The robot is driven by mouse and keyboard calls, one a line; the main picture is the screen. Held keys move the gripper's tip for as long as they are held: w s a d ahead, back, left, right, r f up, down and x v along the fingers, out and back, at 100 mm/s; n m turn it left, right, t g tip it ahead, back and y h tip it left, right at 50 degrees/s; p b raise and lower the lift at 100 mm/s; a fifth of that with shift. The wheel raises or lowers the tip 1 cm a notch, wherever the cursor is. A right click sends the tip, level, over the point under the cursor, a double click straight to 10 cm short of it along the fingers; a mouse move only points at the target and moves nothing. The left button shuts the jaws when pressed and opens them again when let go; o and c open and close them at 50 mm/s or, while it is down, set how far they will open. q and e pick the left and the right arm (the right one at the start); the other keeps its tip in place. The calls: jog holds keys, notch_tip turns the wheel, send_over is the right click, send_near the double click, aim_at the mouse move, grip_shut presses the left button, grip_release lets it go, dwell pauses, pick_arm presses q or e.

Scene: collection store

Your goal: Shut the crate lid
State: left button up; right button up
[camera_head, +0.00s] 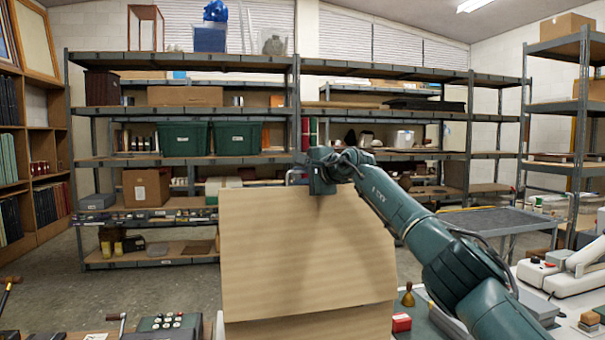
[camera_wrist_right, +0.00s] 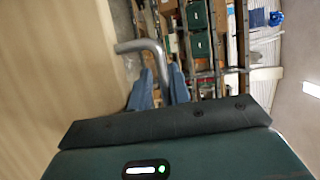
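The crate lid (camera_head: 300,250) is a large tan panel standing raised in the middle of the head view. It also fills the left side of the right wrist view (camera_wrist_right: 50,70). A bent grey metal handle (camera_wrist_right: 139,46) juts from the lid in the wrist view. My right gripper (camera_head: 322,180) is at the lid's top edge. Its two blue fingers (camera_wrist_right: 160,85) stand close together on either side of the handle bar and appear shut on it. The lid hides the inside of the crate. My left gripper is not in view.
A cluttered bench runs along the front, with a keypad device (camera_head: 170,322) at left and a red box (camera_head: 401,322) and white equipment (camera_head: 560,275) at right. Metal shelving (camera_head: 180,62) with green bins (camera_head: 183,138) stands behind. Floor (camera_head: 160,285) is clear between bench and shelves.

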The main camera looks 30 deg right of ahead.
jog(key=shift+o, duration=0.2)
jog(key=shift+w+f, duration=0.1)
pick_arm(q)
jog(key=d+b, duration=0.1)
jog(key=b, duration=0.2)
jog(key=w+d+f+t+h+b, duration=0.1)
jog(key=b, duration=0.2)
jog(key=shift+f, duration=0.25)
pick_arm(e)
jog(key=v, duration=1.3)
